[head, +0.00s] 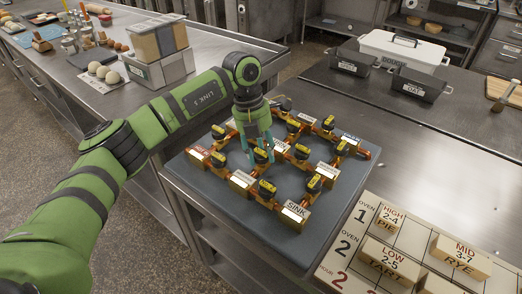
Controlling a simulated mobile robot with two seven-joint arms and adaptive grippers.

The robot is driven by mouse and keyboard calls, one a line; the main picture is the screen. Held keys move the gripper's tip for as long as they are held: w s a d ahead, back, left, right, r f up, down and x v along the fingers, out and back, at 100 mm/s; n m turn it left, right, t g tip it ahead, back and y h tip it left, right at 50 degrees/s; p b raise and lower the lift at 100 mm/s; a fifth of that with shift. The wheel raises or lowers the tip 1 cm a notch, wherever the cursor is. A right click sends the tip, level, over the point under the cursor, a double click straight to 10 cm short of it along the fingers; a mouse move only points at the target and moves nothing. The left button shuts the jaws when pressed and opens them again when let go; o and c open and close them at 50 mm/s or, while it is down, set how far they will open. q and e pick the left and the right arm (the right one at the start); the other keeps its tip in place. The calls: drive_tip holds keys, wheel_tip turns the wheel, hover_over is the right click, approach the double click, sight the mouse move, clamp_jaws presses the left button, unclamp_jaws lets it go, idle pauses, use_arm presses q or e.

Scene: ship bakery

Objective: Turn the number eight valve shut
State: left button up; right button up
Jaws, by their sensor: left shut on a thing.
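A dark grey board (205,187) on the steel counter carries a grid of copper pipes. Several valves with black handles and yellow tags sit along the pipes, and I cannot read their numbers. My left gripper (261,156) comes down from above onto the middle of the grid. Its teal fingers are shut around the handle of a valve (261,157), which they partly hide. Another valve (266,188) stands nearer the front, and one (219,131) is at the left. My right gripper is not in view.
Brass blocks with white labels, one reading SINK (293,214), stand at pipe junctions close around the gripper. An oven chart (340,262) with wooden blocks lies front right. Dark bins (414,86) and a white box (402,48) stand behind.

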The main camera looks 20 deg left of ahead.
use_arm(q)
drive_tip(key=o, duration=1.1)
drive_tip(key=shift+a+f, duration=0.15)
drive_tip(key=shift+r, duration=0.4)
drive_tip(key=v, duration=1.1)
drive_tip(key=shift+r, duration=0.15)
drive_tip(key=shift+a, duration=0.1)
